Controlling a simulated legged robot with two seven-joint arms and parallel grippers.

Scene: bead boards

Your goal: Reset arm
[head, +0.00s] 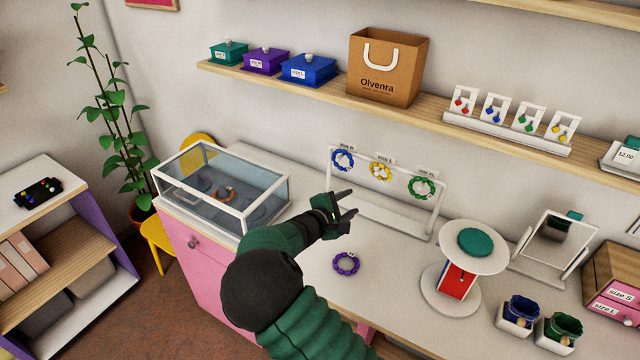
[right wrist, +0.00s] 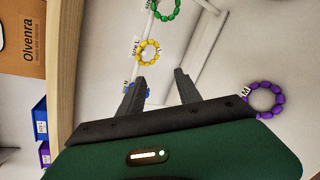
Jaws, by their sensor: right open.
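My right gripper (head: 345,204) is open and empty in the head view, above the white counter and in front of the bracelet rack (head: 385,208). Its two fingers also show spread apart in the right wrist view (right wrist: 158,92). A blue bracelet (head: 343,160), a yellow bracelet (head: 380,171) and a green bracelet (head: 421,187) hang on the rack. A purple bracelet (head: 346,263) lies on the counter, apart from the gripper; it also shows in the right wrist view (right wrist: 265,99). My left gripper is not in view.
A glass display case (head: 225,230) stands left of my right arm. A round white stand (head: 471,264) with a teal top, a mirror (head: 548,235) and pouches in white trays (head: 515,322) stand to the right. A wall shelf (head: 440,120) with boxes and a paper bag (head: 385,68) runs above.

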